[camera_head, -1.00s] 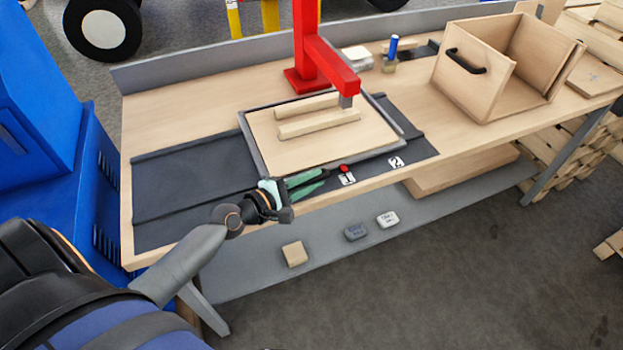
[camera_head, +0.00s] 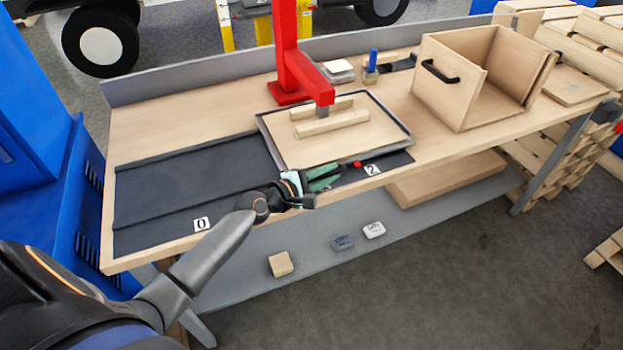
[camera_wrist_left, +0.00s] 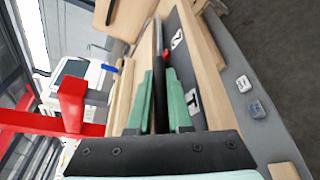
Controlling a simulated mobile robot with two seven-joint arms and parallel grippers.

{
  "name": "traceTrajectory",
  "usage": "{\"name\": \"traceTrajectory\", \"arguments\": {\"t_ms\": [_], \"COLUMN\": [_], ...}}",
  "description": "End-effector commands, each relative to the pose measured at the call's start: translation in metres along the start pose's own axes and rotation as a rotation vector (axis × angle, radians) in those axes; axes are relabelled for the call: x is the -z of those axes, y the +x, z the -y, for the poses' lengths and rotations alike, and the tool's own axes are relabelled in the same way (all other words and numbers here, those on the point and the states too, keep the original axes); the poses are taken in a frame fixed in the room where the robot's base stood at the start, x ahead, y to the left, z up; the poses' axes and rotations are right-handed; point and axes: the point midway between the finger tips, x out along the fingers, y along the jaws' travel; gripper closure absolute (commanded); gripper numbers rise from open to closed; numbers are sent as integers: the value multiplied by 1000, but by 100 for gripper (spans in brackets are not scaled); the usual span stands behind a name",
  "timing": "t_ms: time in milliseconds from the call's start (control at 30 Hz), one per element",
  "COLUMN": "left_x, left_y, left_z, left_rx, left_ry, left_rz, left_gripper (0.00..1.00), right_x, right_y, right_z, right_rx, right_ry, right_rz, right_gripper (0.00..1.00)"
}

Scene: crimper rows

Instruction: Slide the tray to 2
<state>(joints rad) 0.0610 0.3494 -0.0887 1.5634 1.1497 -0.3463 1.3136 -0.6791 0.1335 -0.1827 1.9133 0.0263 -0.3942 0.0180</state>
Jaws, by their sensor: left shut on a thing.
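The tray (camera_head: 398,122) has a dark rim and a wooden floor, and it lies on the dark track (camera_head: 170,190) on the bench. Two wooden bars (camera_head: 332,123) lie in it. My left gripper (camera_head: 325,176) is shut on the tray's near rim; its green fingers (camera_wrist_left: 160,78) sit either side of the rim in the wrist view. A red marker (camera_head: 357,163) on the near edge is just left of label 2 (camera_head: 372,169). Label 0 (camera_head: 202,224) is further left. Label 1 (camera_wrist_left: 192,103) shows in the wrist view and is hidden in the head view. My right gripper is out of view.
A red post with an arm (camera_head: 300,67) overhangs the tray. An open wooden box (camera_head: 450,98) with a black handle stands to the right. A blue-topped item (camera_head: 372,62) is behind. The track left of the tray is empty.

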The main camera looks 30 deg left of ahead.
Motion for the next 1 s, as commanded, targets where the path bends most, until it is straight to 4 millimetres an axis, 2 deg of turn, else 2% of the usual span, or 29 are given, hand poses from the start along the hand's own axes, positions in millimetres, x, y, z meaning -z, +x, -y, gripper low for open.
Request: {"name": "traceTrajectory", "arguments": {"t_ms": [100, 200, 567, 600, 800, 867, 1000], "left_x": [-10, -14, -18, -18, -17, -17, -17], "left_y": [22, 32, 37, 37, 36, 36, 36], "left_z": [1, 1, 1, 1, 1, 1, 1], "left_rx": [2, 4, 3, 3, 3, 3, 2], "left_ry": [-6, -3, 0, 0, 0, 0, 0], "left_rz": [1, 1, 4, 4, 3, 3, 2], "left_gripper": [100, 100, 100, 80, 58, 53, 53], "right_x": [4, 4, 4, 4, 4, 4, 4], "right_y": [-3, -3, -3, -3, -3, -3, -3], "right_z": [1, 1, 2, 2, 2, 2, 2], "right_rx": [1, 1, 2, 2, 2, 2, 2], "right_ry": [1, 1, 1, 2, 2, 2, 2], "right_rz": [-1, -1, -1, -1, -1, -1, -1], "right_gripper": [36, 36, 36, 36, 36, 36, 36]}}
